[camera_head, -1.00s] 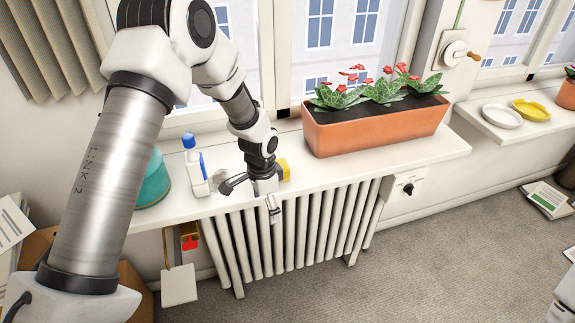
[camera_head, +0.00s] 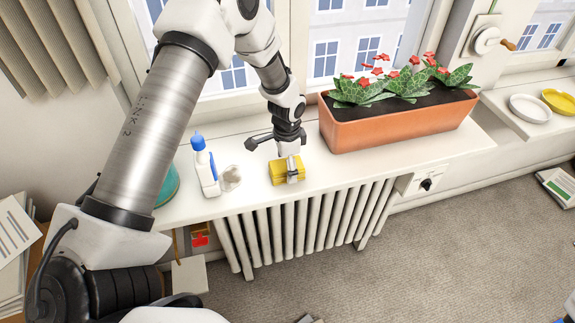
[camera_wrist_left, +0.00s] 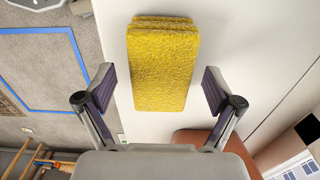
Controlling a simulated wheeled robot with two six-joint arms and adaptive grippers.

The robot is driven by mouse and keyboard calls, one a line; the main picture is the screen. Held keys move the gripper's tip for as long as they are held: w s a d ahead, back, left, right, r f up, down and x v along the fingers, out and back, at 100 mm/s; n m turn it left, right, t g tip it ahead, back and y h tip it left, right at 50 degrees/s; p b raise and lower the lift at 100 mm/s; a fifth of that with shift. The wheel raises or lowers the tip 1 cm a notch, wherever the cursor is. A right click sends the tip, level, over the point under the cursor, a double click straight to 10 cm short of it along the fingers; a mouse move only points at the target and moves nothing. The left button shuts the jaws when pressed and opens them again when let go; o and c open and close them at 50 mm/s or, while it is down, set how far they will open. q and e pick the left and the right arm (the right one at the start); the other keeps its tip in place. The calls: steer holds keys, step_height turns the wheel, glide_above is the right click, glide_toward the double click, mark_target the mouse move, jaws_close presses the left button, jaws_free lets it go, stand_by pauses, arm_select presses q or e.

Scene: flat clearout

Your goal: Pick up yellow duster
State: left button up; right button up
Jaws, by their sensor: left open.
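The yellow duster (camera_head: 286,173) lies on the white windowsill above the radiator. In the left wrist view the duster (camera_wrist_left: 162,65) is a fuzzy yellow block lying flat, ahead of and between my left gripper's spread fingers. My left gripper (camera_head: 285,160) is above the duster, coming down from the upper left, and partly hides it. In the left wrist view the left gripper (camera_wrist_left: 158,90) is open, with a gap on each side of the duster. My right gripper is not in view.
A terracotta planter (camera_head: 400,125) with red flowers stands right of the duster. A white bottle with a blue cap (camera_head: 206,168) and a crumpled pale item (camera_head: 230,178) stand to its left. A radiator (camera_head: 305,225) is below the sill (camera_head: 330,170).

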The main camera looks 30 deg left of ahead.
arm_select(q)
steer(key=shift+w+a+f, duration=0.15)
steer(key=shift+a+f, duration=0.05)
steer(key=shift+f, duration=0.55)
steer(key=shift+d+r, duration=0.2)
steer(key=shift+c, duration=1.4)
steer(key=shift+s, duration=0.2)
steer(key=c, duration=1)
steer(key=shift+o, duration=0.2)
